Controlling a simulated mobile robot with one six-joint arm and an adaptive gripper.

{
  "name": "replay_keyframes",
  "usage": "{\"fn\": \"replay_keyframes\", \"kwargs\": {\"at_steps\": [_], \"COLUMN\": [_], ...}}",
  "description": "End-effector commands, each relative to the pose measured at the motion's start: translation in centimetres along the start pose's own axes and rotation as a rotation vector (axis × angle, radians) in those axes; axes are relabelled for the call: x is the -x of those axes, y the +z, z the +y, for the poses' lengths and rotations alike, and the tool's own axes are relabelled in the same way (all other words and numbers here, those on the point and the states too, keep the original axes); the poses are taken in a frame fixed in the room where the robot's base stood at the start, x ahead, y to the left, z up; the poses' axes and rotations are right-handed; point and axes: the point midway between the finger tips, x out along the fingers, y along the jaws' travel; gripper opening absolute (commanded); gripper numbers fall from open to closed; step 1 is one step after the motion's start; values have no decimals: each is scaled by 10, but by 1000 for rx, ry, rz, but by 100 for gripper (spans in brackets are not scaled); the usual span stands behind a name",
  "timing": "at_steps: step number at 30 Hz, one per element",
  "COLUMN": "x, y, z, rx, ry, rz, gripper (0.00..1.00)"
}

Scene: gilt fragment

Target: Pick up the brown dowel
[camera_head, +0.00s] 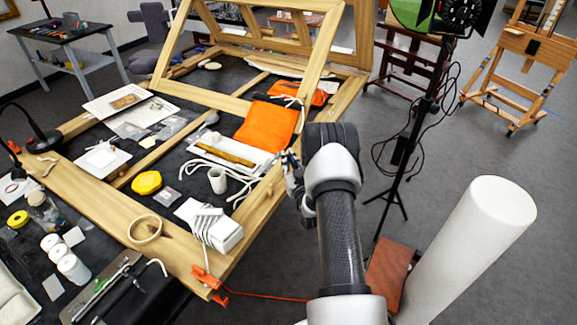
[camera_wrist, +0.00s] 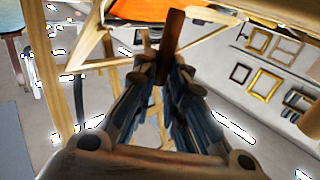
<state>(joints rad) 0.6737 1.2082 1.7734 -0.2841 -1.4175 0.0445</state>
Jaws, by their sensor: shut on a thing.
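The brown dowel (camera_wrist: 171,38) shows in the wrist view as a dark reddish-brown bar between the fingertips of my gripper (camera_wrist: 160,80). The fingers are shut on it, and its upper part sticks out past them. Its lower end is hidden between the fingers. In the head view my gripper (camera_head: 291,172) is at the right side of the wooden frame, beside the white tray, mostly hidden by my wrist. I cannot make out the dowel clearly there.
A white tray (camera_head: 208,155) with a golden-brown strip (camera_head: 225,153) lies left of my gripper. An orange cloth (camera_head: 266,124), a white mug (camera_head: 218,180) and a white block with cords (camera_head: 209,225) are close by. A light stand (camera_head: 412,140) rises at right over open floor.

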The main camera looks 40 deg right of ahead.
Motion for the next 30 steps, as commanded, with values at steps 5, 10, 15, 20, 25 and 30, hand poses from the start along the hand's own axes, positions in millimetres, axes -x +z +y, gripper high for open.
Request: {"fn": "replay_keyframes", "kwargs": {"at_steps": [5,10,15,20,25,30], "x": [-1,0,0,0,0,0], "y": [-58,-105,-140,-156,-162,-162], "z": [0,0,0,0,0,0], "rx": [2,1,1,0,-1,-1], "ry": [0,0,0,0,0,0], "rz": [6,4,3,0,0,-1], "gripper": [3,3,3,3,3,3]}}
